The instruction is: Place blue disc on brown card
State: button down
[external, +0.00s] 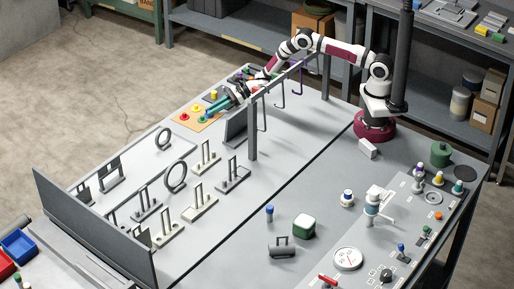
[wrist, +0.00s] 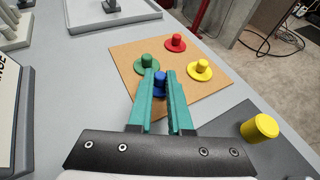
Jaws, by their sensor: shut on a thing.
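The brown card (wrist: 130,62) lies flat on the grey table; in the external view the brown card (external: 185,121) is at the table's far left. A green disc (wrist: 146,65), a red disc (wrist: 175,44) and a yellow disc (wrist: 200,71), each with a knob, sit on it. The blue disc (wrist: 160,86) is between the teal fingers of my gripper (wrist: 160,76), which are shut on its knob. It appears over the near part of the card, by the green disc. The fingers hide much of it, and I cannot tell whether it touches the card.
A yellow cylinder (wrist: 260,128) stands on a dark grey surface right of the card in the wrist view. A grey frame with hanging hooks (external: 252,128) stands close to my arm. Several upright stands, including one grey stand (external: 233,174), occupy the table's left half.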

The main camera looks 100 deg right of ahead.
jog(key=shift+f, duration=0.15)
jog(key=c, duration=0.8)
grip_release()
jog(key=shift+c, duration=0.2)
jog(key=shift+r, duration=0.25)
jog(key=v, duration=1.2)
